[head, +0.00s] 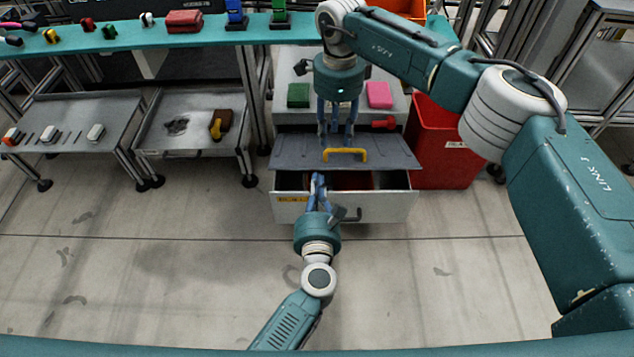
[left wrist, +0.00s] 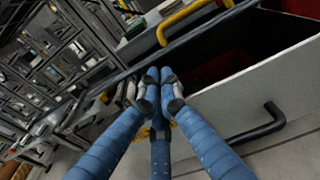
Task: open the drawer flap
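A grey flap (head: 395,152) with a yellow handle (head: 345,151) lies over the rear of a light drawer (head: 385,208). The drawer is pulled out, and its dark inside shows in front of the flap. The flap's edge and the yellow handle (left wrist: 188,20) also show in the left wrist view. My left gripper (head: 318,178) is at the flap's front edge, over the drawer. Its fingertips (left wrist: 161,78) are together; contact with the flap is unclear. My right gripper (head: 336,132) points down behind the yellow handle, fingers apart, nothing seen between them.
A black handle (head: 347,215) sticks out from the drawer front. Green (head: 298,95) and pink (head: 379,95) blocks lie on the cabinet top, with a red item (head: 384,124) near its front. A red bin (head: 440,150) stands close at right. The floor in front is clear.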

